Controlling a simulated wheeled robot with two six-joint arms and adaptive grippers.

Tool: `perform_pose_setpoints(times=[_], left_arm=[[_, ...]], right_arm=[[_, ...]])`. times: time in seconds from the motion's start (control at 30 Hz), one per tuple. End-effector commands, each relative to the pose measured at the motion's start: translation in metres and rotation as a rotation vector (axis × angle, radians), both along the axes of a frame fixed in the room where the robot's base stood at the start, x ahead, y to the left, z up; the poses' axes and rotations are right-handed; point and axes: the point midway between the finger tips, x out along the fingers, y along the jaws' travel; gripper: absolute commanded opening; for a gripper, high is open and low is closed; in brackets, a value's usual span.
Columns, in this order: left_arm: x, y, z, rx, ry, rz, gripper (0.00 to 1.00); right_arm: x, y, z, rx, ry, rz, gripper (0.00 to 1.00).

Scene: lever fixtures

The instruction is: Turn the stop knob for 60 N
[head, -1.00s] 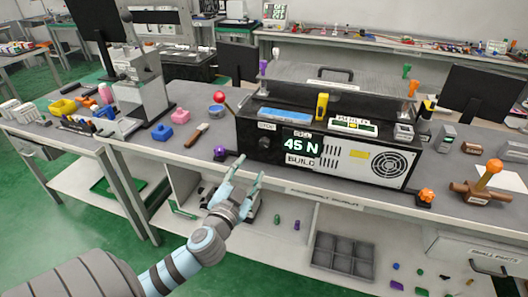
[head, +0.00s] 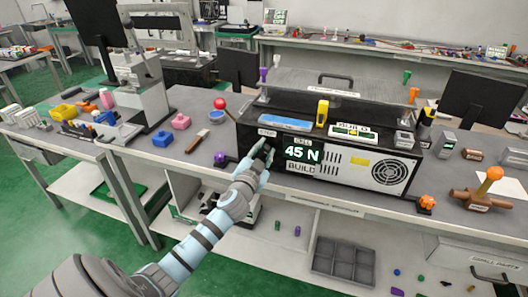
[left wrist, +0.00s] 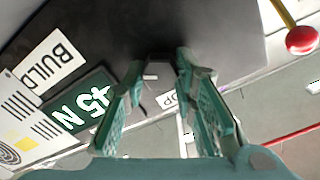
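A black box fixture (head: 335,160) stands on the bench with a lit display (head: 301,151) reading 45 N and a BUILD label below it. The STOP label (head: 267,132) is at the left of its front face. The dark stop knob below that label is mostly hidden behind my left gripper (head: 260,151). In the left wrist view the fingers of my left gripper (left wrist: 160,78) are apart, pointing at the dark front face beside the display (left wrist: 82,100). Whether they touch the knob cannot be told. My right gripper is out of view.
A purple-knobbed lever (head: 221,158) sits at the box's front left, and a red-balled lever (head: 220,103) stands behind it. An orange knob (head: 427,202) is at the front right. A wooden-handled tool (head: 195,140) and colored blocks lie to the left.

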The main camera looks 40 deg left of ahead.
Motion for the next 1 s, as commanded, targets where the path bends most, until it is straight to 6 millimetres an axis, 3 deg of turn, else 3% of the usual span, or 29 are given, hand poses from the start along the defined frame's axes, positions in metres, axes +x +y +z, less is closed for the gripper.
perform_pose_setpoints(times=[0.03,0.13,0.57,1.0], left_arm=[[0.000,0.000,0.000,0.000,0.000,0.000,0.12],[0.000,0.000,0.000,0.000,0.000,0.000,0.00],[0.000,0.000,0.000,0.072,0.026,0.000,0.00],[0.000,-0.001,-0.001,0.401,0.142,0.000,0.00]], right_arm=[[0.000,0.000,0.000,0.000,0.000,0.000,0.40],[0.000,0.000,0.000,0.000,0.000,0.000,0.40],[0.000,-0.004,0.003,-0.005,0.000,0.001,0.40],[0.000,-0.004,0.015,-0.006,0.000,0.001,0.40]])
